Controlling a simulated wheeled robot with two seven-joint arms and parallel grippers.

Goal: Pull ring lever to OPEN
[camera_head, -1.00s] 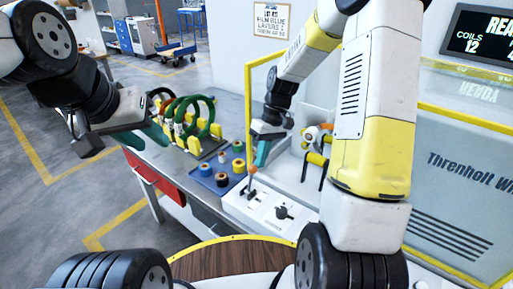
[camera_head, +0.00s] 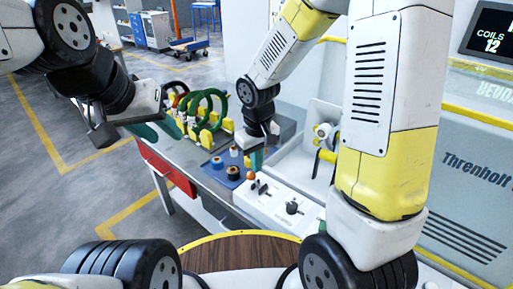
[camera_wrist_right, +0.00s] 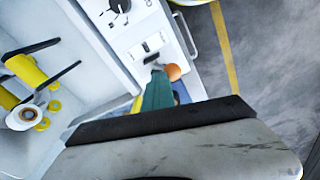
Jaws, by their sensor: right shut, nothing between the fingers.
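The ring lever has an orange ball knob (camera_head: 251,175) and stands on the white control panel (camera_head: 277,206). The knob appears tilted toward the panel's left edge. It also shows in the right wrist view (camera_wrist_right: 173,72), beside the teal fingertips. My right gripper (camera_head: 256,159) is shut and empty, with its tips at the knob in the head view. Whether they touch the knob I cannot tell. The panel's lettering is too small to read. My left gripper (camera_head: 160,129) is away from the panel, near the coil rack; its finger gap is unclear.
Green and red coils stand on a yellow rack (camera_head: 204,137) on the table. Several tape rolls sit on a blue mat (camera_head: 222,172) left of the panel. A black rotary knob (camera_head: 292,208) is right of the lever. A machine with yellow edging (camera_head: 470,190) stands at the right.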

